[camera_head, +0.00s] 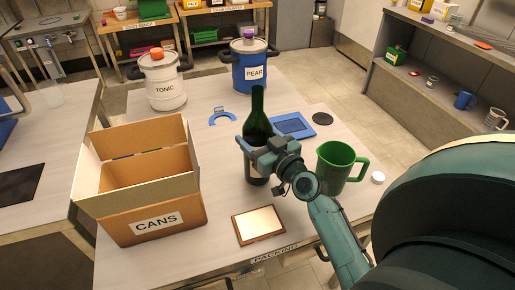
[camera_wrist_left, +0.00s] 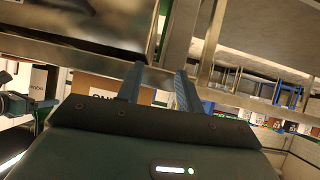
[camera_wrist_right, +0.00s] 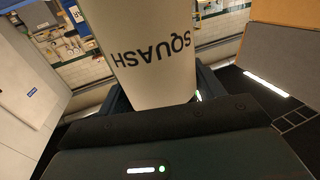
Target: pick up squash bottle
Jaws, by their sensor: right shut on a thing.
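The squash bottle (camera_head: 257,104) is dark green with a long neck and stands upright at the middle of the packing table. My right gripper (camera_head: 253,148) comes from the right and is shut around its body. In the right wrist view, the bottle's pale label (camera_wrist_right: 152,50) reads SQUASH upside down and fills the space between the fingers. I cannot tell whether its base touches the table. My left gripper (camera_wrist_left: 158,84) shows only in the left wrist view, with its fingers apart and nothing between them.
An open CANS carton (camera_head: 155,222) stands left of the bottle. A green jug (camera_head: 338,168) stands close on the right, below a blue tray (camera_head: 293,125). A framed panel (camera_head: 259,225) lies in front.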

